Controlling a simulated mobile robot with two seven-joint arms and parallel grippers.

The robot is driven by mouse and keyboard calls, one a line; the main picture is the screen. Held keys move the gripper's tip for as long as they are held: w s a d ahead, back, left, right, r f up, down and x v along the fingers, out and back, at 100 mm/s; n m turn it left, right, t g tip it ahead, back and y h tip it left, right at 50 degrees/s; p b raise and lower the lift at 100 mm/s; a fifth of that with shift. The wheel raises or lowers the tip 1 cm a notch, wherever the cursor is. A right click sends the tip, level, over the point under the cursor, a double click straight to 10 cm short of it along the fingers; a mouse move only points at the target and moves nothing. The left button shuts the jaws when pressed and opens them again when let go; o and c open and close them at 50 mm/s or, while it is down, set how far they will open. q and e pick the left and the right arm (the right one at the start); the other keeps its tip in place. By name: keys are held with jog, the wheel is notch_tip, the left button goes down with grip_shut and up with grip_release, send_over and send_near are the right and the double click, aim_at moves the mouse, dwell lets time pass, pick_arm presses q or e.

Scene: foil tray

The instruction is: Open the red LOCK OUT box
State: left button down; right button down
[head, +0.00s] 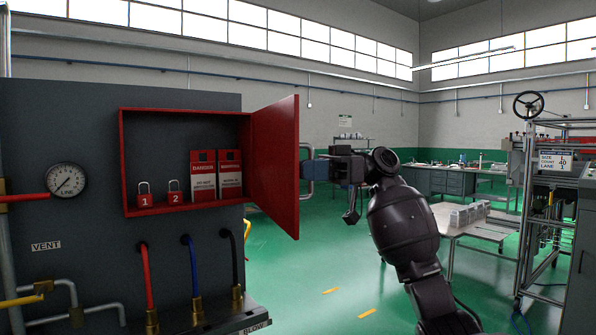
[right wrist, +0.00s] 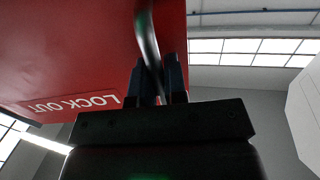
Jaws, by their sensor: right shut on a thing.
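The red LOCK OUT box (head: 158,142) is mounted on a dark grey panel in the head view. Its door (head: 276,165) stands swung out to the right, hinged on the right side, so the inside shows. My right gripper (head: 316,169) is at the outer face of the door, shut on the metal door handle (head: 308,150). In the right wrist view the handle (right wrist: 149,42) runs between the fingers (right wrist: 160,82), and the door (right wrist: 70,45) bears upside-down LOCK OUT lettering. My left gripper is not in view.
Inside the box are red padlocks marked 1 (head: 145,200) and 2 (head: 175,197), and red-and-white danger tags (head: 203,178). A pressure gauge (head: 67,182) and hoses (head: 149,275) are on the panel. A table (head: 462,228) stands behind my right arm; green floor lies clear between.

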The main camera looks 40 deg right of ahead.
jog(key=shift+v, duration=1.15)
jog(key=shift+w, duration=0.2)
jog(key=c, duration=1.5)
grip_release()
jog(key=shift+d, duration=0.15)
jog(key=v, duration=1)
jog(key=shift+s+d+b, duration=0.15)
jog(key=shift+d+b, duration=0.15)
jog(key=shift+b, duration=0.05)
